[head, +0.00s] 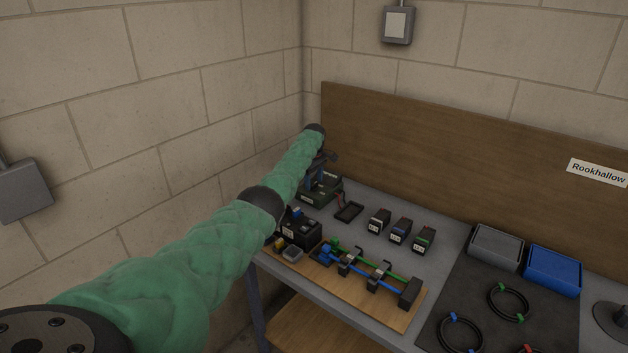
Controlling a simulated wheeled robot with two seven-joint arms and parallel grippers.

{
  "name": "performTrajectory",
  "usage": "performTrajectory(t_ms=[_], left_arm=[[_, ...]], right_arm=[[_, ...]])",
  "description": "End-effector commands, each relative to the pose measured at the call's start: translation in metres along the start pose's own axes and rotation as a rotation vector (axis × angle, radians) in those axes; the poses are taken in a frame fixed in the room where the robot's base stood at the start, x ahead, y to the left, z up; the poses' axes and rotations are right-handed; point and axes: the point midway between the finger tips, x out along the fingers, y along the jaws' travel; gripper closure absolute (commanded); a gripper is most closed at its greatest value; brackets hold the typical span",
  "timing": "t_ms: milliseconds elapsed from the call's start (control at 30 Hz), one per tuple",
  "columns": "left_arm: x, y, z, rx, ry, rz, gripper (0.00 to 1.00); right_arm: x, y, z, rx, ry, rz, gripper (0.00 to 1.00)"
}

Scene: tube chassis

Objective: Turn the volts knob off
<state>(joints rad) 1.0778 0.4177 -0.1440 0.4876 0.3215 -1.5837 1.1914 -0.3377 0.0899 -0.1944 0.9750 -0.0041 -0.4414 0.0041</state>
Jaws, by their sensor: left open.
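My left arm in its green sleeve reaches in from the lower left to the table's far left corner. My left gripper (323,165) is open at its end, small and partly hidden by the arm, just above a dark green box (323,190). The gripper and box overlap in the picture, so I cannot tell whether they touch. A volts knob cannot be made out; it may be hidden or too small. A black unit (301,229) with pale labels stands nearer, partly behind the arm. My right gripper is not in view.
A wooden board (395,313) carries green and blue rods in black holders. Several small labelled black blocks (400,230) and a small black tray (349,211) stand behind it. A grey bin (495,246), a blue bin (553,270) and cable loops (508,302) are at right. A brown back panel (450,155) and walls close the corner.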

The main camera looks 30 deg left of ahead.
Motion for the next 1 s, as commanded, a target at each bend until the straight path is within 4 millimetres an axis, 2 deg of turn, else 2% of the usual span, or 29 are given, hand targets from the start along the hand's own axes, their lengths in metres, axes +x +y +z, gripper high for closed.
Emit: performTrajectory(t_ms=[133,400,633,1000], left_arm=[[0.0069,-0.0003,0.0,0.0,0.0,-0.001,0.38],[0.0084,-0.0003,0.0001,0.0,0.0,0.0,0.38],[0.0082,-0.0003,0.0001,0.0,0.0,0.0,0.83],[0.0082,-0.0001,0.0003,0.053,0.0,0.0,0.83]], right_arm=[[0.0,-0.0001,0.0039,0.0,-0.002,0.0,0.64],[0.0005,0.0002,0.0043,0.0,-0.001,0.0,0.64],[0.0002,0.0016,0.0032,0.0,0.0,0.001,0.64],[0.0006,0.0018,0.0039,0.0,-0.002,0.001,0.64]])
